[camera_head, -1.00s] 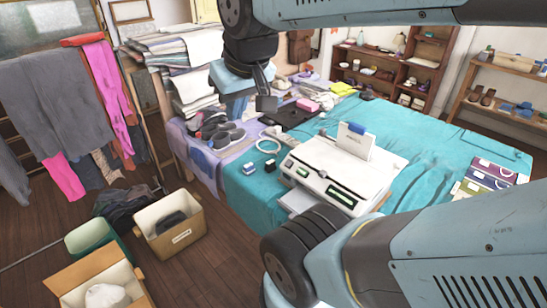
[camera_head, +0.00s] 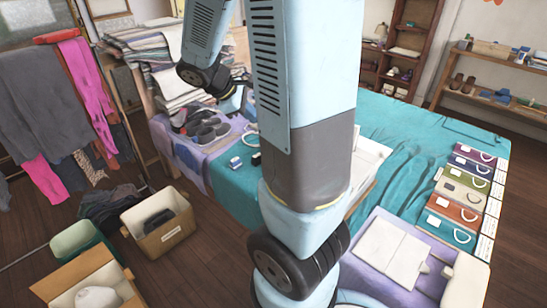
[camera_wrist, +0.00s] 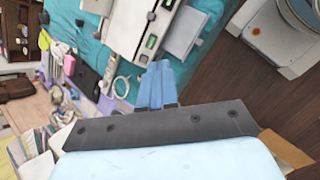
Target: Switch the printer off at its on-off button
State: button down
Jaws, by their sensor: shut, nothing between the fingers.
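The white printer (camera_head: 372,158) is on the teal-covered surface, mostly hidden behind my arm in the head view. In the wrist view, the printer (camera_wrist: 133,40) lies at the top middle, with dark panels with green parts along its front edge. I cannot tell which mark is the on-off button. My gripper (camera_wrist: 158,66) is shut and empty, its blue fingers pointing toward the printer's front side. The fingers appear apart from it, though the gap is hard to judge. In the head view, the fingertips are hidden behind my arm.
Shoes (camera_head: 205,130) and a small blue-and-white item (camera_head: 235,163) lie left of my arm. A white cable loop (camera_wrist: 122,86) lies near the printer. A cardboard box (camera_head: 165,232) stands on the floor.

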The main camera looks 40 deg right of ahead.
jog(key=w+d+f+n+t+h, duration=0.2)
jog(key=w+d+f+n, duration=0.2)
jog(key=f+n, duration=0.3)
jog(key=w+d+f+n+t+h, duration=0.1)
jog(key=w+d+f+n+h, duration=0.2)
jog(key=f+n, duration=0.5)
jog(key=w+d+f+n+t+h, duration=0.2)
jog(key=w+d+f+n, duration=0.3)
jog(key=f, duration=0.5)
jog(key=shift+w+d+n+t+h, duration=0.25)
jog(key=shift+w+n+h, duration=0.6)
jog(key=shift+n, duration=0.85)
jog(key=shift+w+a+f, duration=0.1)
jog(key=shift+w+f, duration=0.05)
jog(key=d+f, duration=0.5)
jog(key=f, duration=0.2)
jog(key=shift+w, duration=0.4)
jog(key=shift+d+f, duration=0.1)
jog(key=shift+d, duration=0.1)
jog(key=shift+d+f, duration=0.15)
